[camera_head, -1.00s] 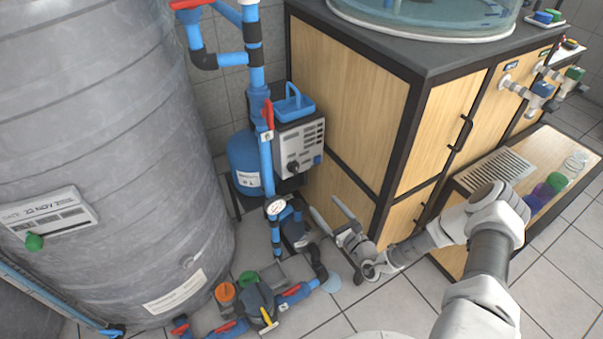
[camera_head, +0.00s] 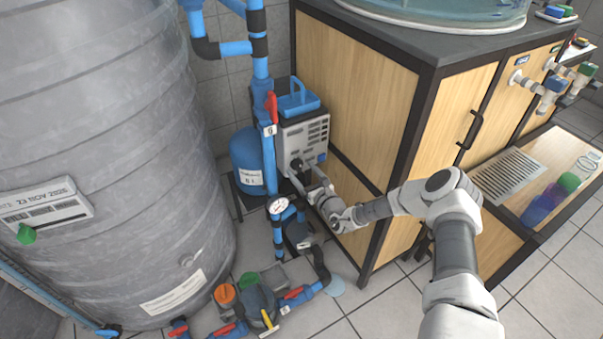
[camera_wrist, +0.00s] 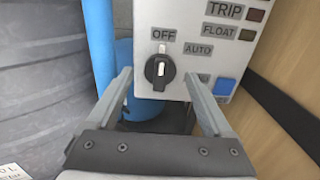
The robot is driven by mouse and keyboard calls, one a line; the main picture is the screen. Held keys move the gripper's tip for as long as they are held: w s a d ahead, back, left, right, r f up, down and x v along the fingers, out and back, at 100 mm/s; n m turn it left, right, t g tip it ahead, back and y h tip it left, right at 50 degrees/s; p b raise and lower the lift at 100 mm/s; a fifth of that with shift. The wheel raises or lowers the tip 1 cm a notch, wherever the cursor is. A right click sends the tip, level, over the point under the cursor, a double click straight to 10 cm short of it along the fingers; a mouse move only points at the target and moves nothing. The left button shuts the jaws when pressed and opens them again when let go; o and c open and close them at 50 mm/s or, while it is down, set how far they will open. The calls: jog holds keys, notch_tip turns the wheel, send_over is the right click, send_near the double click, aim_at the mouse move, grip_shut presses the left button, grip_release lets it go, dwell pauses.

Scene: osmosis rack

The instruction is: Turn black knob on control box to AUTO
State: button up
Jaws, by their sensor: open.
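The black knob (camera_wrist: 160,71) is on the front of the grey-white control box (camera_wrist: 180,18) in the wrist view. Its white mark points up at the OFF label (camera_wrist: 163,35). The AUTO label (camera_wrist: 199,49) is up and to the right of the knob. My gripper (camera_wrist: 160,82) is open, with one finger on each side of the knob and the knob between them in the picture; I see no contact. In the head view the control box (camera_head: 304,140) hangs beside the blue pipe, and my gripper (camera_head: 300,172) is at its lower front, partly hiding the knob.
A blue vertical pipe (camera_wrist: 98,40) runs just left of the box. A wooden cabinet (camera_head: 355,90) stands close on its right. A blue tank (camera_head: 245,160) is behind the pipe. A pressure gauge (camera_head: 278,206) and floor valves are below. A large grey tank (camera_head: 110,150) fills the left.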

jog(key=shift+w+a, duration=0.2)
jog(key=shift+w, duration=0.15)
grip_shut()
dwell(0.4)
jog(key=m, duration=0.4)
jog(key=shift+m+p, duration=0.4)
jog(key=shift+s+f+m, duration=0.1)
jog(key=shift+m, duration=2.4)
